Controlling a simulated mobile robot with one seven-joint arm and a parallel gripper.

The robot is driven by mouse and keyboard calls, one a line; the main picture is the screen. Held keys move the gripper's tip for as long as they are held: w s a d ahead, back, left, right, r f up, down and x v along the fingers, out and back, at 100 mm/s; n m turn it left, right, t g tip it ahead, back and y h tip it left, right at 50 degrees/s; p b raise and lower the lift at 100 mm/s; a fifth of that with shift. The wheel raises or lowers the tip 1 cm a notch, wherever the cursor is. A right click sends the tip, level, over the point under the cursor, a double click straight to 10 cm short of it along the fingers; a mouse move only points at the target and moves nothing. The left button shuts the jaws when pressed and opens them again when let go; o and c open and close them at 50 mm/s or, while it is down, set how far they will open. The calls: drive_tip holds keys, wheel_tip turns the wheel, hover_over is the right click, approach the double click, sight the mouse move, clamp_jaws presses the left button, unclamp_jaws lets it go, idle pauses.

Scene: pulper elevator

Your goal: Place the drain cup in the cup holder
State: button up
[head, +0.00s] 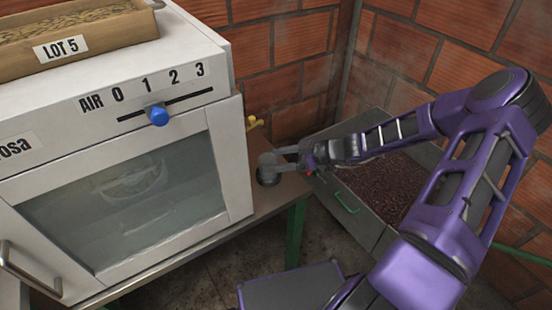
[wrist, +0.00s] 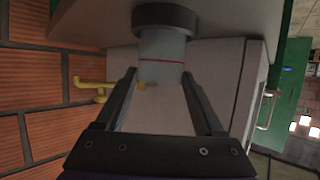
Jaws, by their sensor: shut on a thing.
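The drain cup (head: 267,158) is a small grey, see-through cup beside the machine's right side. In the wrist view the cup (wrist: 162,48) has a thin red line around it and sits between the fingertips. My gripper (head: 281,159) is shut on it from the right; it also shows in the wrist view (wrist: 160,76). A dark round ring (wrist: 165,18) adjoins the cup's end nearest the tabletop. I cannot tell whether this ring is the cup holder or part of the cup. The contact there is unclear.
The white machine (head: 180,70), with a blue slider knob (head: 158,115), stands close left of the cup. A yellow valve (head: 253,122) is behind it. The tabletop (head: 262,207) is narrow here. A grey bin of dark beans (head: 385,185) stands at right, before brick walls.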

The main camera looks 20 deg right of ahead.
drive_tip(key=shift+f, duration=0.1)
drive_tip(key=o, duration=1.5)
drive_tip(key=p+v, duration=0.1)
drive_tip(key=v, duration=1.6)
drive_tip(key=shift+s+d+r, duration=0.1)
drive_tip(key=shift+d+r, duration=0.05)
drive_tip(key=shift+r, duration=0.05)
